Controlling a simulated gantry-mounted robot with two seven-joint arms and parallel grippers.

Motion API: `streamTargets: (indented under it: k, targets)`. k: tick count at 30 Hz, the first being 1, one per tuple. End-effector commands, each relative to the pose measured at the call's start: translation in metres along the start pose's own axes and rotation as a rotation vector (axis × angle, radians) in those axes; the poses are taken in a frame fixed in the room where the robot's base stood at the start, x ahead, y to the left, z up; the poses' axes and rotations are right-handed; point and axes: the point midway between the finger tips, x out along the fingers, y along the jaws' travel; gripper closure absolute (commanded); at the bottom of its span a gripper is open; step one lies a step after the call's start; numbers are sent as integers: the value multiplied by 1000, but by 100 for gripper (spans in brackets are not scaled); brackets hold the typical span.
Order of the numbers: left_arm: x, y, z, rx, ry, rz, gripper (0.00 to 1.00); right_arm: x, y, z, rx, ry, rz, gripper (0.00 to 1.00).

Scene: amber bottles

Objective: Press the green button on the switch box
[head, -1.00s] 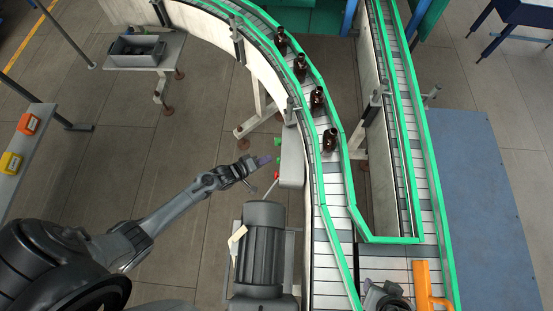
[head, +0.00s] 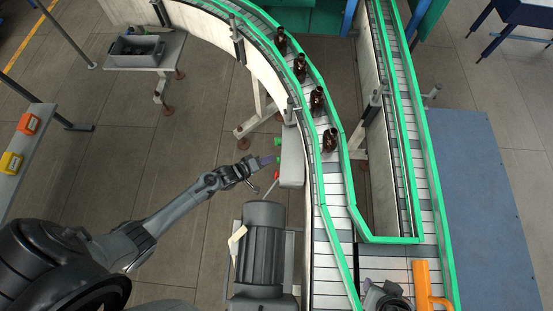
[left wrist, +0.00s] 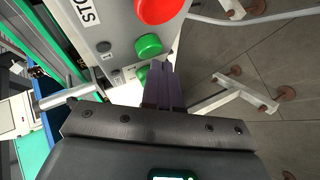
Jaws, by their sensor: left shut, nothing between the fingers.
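The grey switch box (head: 292,160) is fixed to the near side of the conveyor. In the left wrist view its face (left wrist: 112,28) carries a red button (left wrist: 158,8), a large green button (left wrist: 148,45) and a lower green part (left wrist: 142,75), partly hidden behind my fingers. Green (head: 279,143) and red (head: 276,175) parts also show on the box in the head view. My left gripper (head: 267,160) is shut and empty, with its purple-grey fingertips (left wrist: 163,84) close to the box. Contact is unclear. A dark part at the bottom edge may be my right gripper (head: 384,297); its jaws are unclear.
Several amber bottles (head: 317,101) stand on the green-railed conveyor (head: 336,190). A grey motor (head: 262,250) sits below the switch box, close to my left arm. An orange part (head: 424,288) stands at the lower right. The floor (head: 150,170) left of the box is open.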

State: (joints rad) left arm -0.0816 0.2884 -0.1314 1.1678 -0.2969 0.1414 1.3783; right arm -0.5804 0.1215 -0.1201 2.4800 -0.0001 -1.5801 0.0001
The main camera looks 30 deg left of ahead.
Motion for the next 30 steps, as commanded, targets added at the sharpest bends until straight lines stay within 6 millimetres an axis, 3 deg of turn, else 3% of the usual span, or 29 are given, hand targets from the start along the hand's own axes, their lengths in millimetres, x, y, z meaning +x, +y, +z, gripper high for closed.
streamTargets:
  k: [30]
  targets:
    - [7, 5, 6, -1, -1, 0, 100, 0, -1, 0, 6, 1, -5, 58]
